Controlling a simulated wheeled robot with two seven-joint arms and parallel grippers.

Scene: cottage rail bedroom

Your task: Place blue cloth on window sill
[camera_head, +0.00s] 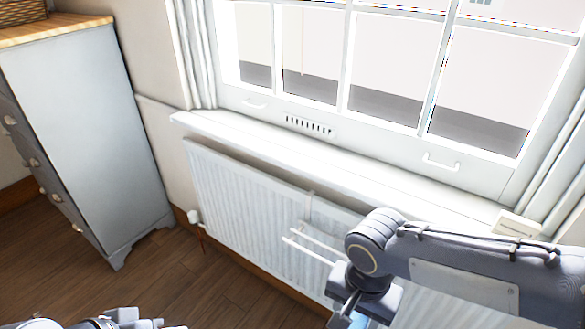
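The white window sill (300,153) runs under the window, above the radiator, and its visible top is mostly bare. My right arm comes in from the right, in front of the radiator and below the sill. My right gripper (350,318) points down at the bottom edge, where its fingertips are cut off. A small light blue patch, likely the blue cloth (360,321), shows beside its fingers; whether it is gripped I cannot tell. My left gripper (150,324) is only partly in view at the bottom left, and its opening is unclear.
A white radiator (240,200) with a thin white rail (310,246) is under the sill. A grey chest of drawers (85,130) stands at the left. A small white box (518,224) is at the sill's right end. Wooden floor (180,275) is clear between.

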